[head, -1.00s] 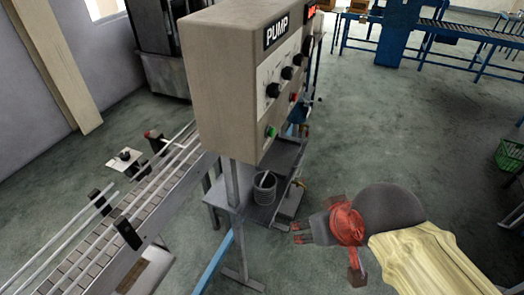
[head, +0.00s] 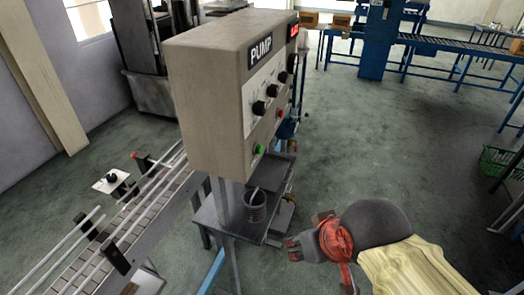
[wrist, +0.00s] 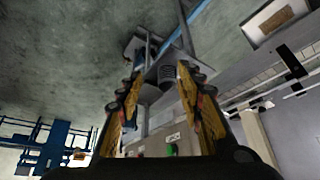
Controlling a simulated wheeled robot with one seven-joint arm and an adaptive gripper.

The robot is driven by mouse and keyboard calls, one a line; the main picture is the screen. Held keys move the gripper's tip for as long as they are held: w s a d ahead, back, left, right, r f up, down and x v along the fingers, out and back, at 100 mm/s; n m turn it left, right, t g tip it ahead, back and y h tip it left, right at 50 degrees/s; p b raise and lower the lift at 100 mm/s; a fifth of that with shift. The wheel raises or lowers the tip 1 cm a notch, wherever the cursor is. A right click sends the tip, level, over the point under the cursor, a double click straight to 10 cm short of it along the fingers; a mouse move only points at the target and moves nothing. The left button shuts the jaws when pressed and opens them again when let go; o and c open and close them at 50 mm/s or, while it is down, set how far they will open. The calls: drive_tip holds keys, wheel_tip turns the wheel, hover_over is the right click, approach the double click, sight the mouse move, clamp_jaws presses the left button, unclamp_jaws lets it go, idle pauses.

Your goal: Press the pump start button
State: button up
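The beige pump control box (head: 205,110) stands on a metal post, with a "PUMP" label and black knobs on its panel. A green button (head: 259,149) sits low on the panel, and a red button (head: 279,113) is farther along it. My gripper (head: 292,249) is to the lower right of the box, apart from the panel and pointing left. In the wrist view, its two yellow-and-black fingers (wrist: 163,108) are spread with nothing held between them. The green button also shows in the wrist view (wrist: 171,150), low in the gap between the fingers.
A metal stand (head: 215,218) below the box holds a coiled, bucket-like part (head: 255,207). A conveyor (head: 125,225) runs along the left. Blue conveyors (head: 430,48) stand at the back, and a green basket (head: 498,162) is at right. The floor between is open.

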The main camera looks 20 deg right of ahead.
clamp_jaws()
idle(1.5)
